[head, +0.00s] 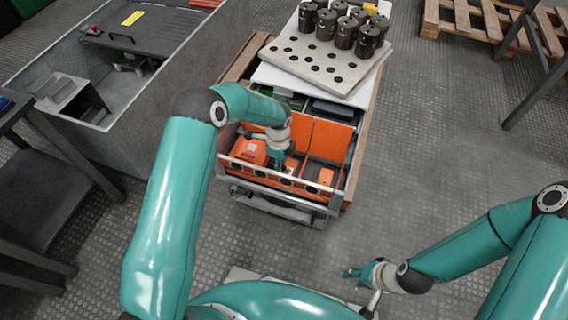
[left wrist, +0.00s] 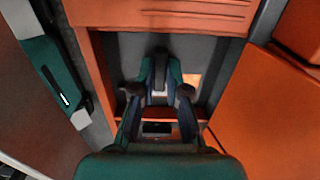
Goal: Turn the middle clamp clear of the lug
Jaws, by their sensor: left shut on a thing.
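The capacitor bank (head: 325,138) is an open-topped bin with orange walls and orange blocks inside, low in the middle of the head view. My left gripper (head: 277,156) reaches down into it between orange blocks. In the left wrist view, the left gripper's fingers (left wrist: 158,100) are closed around a small part in a grey gap, which I take to be the middle clamp. The fingers hide most of it, and the lug cannot be made out. My right gripper (head: 352,273) hangs over the floor, away from the bank; its finger opening is too small to read.
A pale rail (head: 268,174) with dark round spots crosses the bin's front. Behind stands a perforated board (head: 322,66) with several dark cylinders (head: 345,33). A grey metal cabinet (head: 150,110) is at left, a wooden pallet (head: 470,20) at upper right. The floor at right is mostly clear.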

